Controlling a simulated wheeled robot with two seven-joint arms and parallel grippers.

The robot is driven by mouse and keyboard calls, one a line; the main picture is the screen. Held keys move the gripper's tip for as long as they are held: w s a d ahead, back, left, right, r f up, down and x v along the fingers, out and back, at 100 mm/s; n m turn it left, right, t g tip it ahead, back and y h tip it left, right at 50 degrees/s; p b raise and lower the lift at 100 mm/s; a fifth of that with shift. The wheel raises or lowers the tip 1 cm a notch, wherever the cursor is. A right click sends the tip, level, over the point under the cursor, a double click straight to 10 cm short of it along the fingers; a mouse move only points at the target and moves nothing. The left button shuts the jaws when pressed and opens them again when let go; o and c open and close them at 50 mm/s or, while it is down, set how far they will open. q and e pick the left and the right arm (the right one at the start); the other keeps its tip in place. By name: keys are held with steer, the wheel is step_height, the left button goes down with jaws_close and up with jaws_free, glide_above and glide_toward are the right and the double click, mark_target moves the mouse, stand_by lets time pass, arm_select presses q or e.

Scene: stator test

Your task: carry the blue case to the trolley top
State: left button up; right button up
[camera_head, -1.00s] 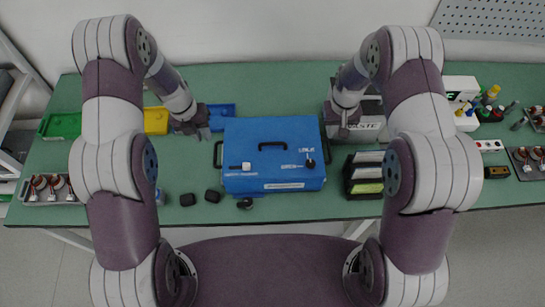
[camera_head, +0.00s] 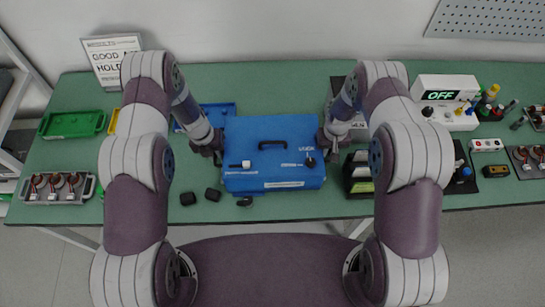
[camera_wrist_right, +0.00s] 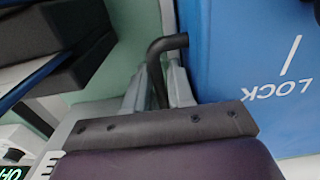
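The blue case (camera_head: 270,155) lies flat on the green table, with a black handle on top and black handles at its sides. My left gripper (camera_head: 217,157) is at the case's left side, by the left handle, which it mostly hides; its finger gap is too small to make out. My right gripper (camera_head: 331,155) is at the right side. In the right wrist view, the right side handle (camera_wrist_right: 158,75) stands between the two fingers of my right gripper (camera_wrist_right: 158,85), which look open around it. The blue case (camera_wrist_right: 240,60) fills the right of that view. No trolley shows.
A black rack (camera_head: 360,185) stands close to the right of the case. Small black blocks (camera_head: 188,199) lie at the front left. A blue tray (camera_head: 215,113) and green tray (camera_head: 72,124) lie further left. A white box reading OFF (camera_head: 445,95) stands right.

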arm_select(q)
jaws_close()
arm_select(e)
jaws_close()
steer(key=shift+r, duration=0.1)
stand_by(0.9)
